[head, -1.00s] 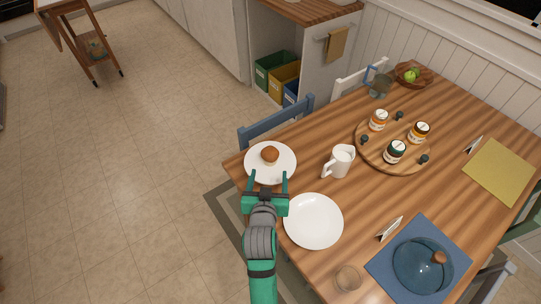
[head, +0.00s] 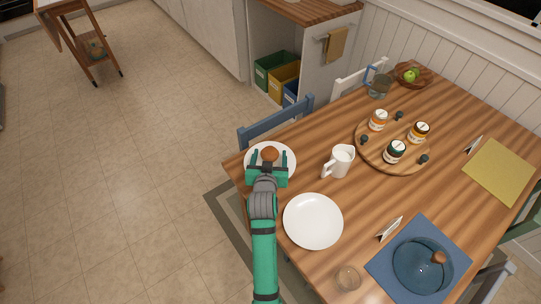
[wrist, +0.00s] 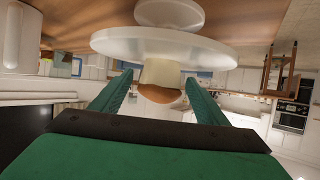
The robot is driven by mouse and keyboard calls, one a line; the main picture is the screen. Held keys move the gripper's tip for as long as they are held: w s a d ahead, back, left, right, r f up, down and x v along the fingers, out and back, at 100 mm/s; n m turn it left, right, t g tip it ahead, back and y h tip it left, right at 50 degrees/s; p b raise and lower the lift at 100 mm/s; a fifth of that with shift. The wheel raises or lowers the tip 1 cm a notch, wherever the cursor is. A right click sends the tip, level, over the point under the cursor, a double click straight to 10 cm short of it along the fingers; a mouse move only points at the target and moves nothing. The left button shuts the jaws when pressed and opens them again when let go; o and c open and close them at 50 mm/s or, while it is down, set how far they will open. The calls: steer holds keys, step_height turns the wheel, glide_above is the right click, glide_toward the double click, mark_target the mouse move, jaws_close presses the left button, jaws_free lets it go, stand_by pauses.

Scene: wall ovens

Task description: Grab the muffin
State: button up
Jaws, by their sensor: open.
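The muffin (head: 270,153) has a brown top and sits on a white plate (head: 289,161) near the left corner of the wooden table. My gripper (head: 269,156) is open, with one green finger on each side of the muffin in the head view. In the wrist view, which is upside down, the muffin (wrist: 161,82) shows between the two finger tips, with a pale base and brown top under the plate (wrist: 210,48). A gap shows between each finger and the muffin.
A white pitcher (head: 339,161) stands right of the muffin plate. An empty white plate (head: 313,221) lies nearer, right of my arm. A round wooden tray (head: 375,158) holds several jars. A blue chair (head: 277,125) stands behind the muffin plate.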

steer(key=shift+w, duration=0.3)
steer(key=shift+c, duration=0.6)
steer(key=c, duration=0.7)
